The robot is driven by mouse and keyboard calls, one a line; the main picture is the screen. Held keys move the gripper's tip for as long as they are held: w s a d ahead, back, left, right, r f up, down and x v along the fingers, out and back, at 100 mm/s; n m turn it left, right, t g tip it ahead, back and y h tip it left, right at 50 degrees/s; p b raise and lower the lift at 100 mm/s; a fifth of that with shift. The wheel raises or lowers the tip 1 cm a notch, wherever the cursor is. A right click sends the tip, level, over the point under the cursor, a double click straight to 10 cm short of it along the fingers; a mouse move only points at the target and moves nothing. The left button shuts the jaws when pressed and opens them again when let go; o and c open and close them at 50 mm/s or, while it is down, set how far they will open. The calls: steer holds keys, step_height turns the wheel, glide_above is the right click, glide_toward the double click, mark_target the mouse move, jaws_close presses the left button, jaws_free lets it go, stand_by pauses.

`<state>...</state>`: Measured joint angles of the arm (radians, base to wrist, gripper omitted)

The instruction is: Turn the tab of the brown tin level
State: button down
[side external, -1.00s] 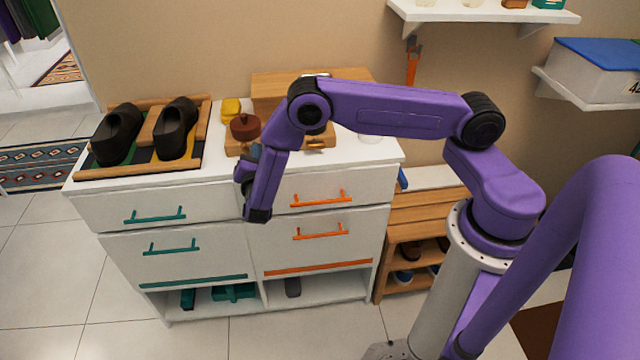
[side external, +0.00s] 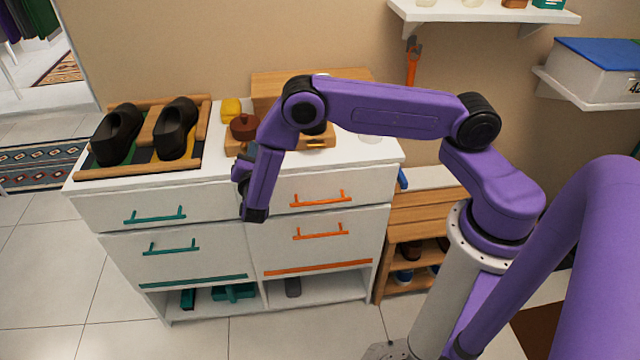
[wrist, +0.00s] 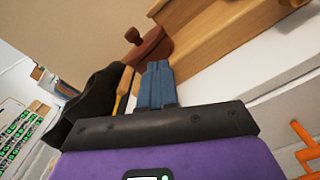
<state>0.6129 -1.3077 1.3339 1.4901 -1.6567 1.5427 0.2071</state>
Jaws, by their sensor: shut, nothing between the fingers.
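I cannot tell the tab's exact angle. My gripper (wrist: 157,66) is shut and empty, its blue-grey fingers pressed together. They point towards the tin and look apart from it. In the side view my gripper (side external: 241,171) is at the dresser's front edge, partly hidden by my wrist.
A wooden box (side external: 283,90) and a yellow object (side external: 231,108) stand close to the tin. Dark shoes (side external: 118,133) rest on a wood-framed tray (side external: 138,172) at the left. Orange handles (side external: 320,199) stick out from the dresser front.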

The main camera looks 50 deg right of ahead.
steer(key=shift+w+a+r, duration=0.4)
steer(key=shift+w+a, duration=0.2)
stand_by(0.5)
steer(key=shift+r, duration=0.15)
steer(key=shift+s+r, duration=0.1)
steer(key=shift+r, duration=0.15)
steer(key=v, duration=0.6)
stand_by(0.4)
steer(key=shift+w+d+r+n, duration=0.1)
steer(key=shift+w+d+n, duration=0.5)
steer(key=shift+d+n, duration=0.35)
steer(key=shift+w+d+f+n, duration=0.1)
steer(key=shift+w+d+n, duration=0.5)
steer(key=shift+d+n, duration=0.35)
steer(key=shift+w+d+r+n, duration=0.1)
steer(key=shift+w+d+n, duration=0.55)
steer(key=shift+n, duration=0.45)
